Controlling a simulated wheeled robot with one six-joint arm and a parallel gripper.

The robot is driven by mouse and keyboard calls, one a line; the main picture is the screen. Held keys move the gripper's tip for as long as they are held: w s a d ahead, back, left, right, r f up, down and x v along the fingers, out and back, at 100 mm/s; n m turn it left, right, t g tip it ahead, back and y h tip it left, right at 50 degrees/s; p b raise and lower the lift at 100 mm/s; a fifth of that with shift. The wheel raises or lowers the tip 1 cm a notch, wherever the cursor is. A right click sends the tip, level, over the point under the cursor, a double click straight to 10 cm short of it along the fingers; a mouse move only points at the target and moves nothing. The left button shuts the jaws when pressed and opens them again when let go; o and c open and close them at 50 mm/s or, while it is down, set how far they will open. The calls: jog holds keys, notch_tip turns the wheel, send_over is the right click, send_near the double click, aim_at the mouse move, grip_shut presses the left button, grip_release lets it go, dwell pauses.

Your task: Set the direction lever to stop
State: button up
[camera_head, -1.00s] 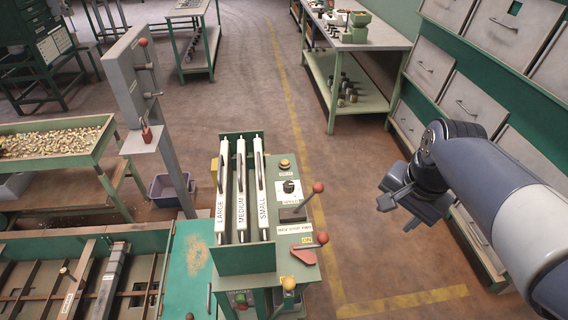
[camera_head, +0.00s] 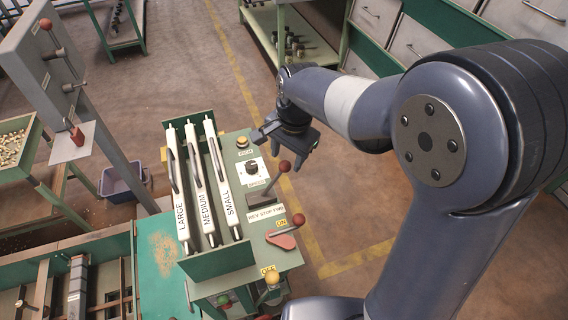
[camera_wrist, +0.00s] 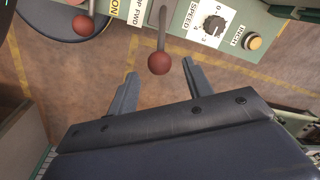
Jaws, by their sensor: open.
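The direction lever (camera_head: 271,182) is a dark rod with a red ball knob. It rises from a dark base behind the "REV STOP FWD" label (camera_head: 265,214) on the green control panel. The rod slants up and to the right in the head view; I cannot tell surely which setting it is at. My gripper (camera_head: 285,146) is just beyond the knob in the head view, with jaws apart. In the wrist view the red knob (camera_wrist: 159,64) appears between the two open fingertips (camera_wrist: 159,70); nothing shows them closed on it.
Another lever with a red knob (camera_head: 298,220) sits on a red plate by ON and OFF labels, close in front. A speed dial (camera_head: 252,168) and an INCH button (camera_head: 242,142) are behind. Floor right of the panel is clear.

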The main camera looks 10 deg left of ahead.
aim_at(286, 162)
jog(key=shift+w+a+f, duration=0.1)
jog(key=shift+a+f, duration=0.05)
jog(key=shift+f, duration=1)
jog(key=shift+a+f, duration=0.1)
jog(key=shift+f, duration=1)
grip_shut()
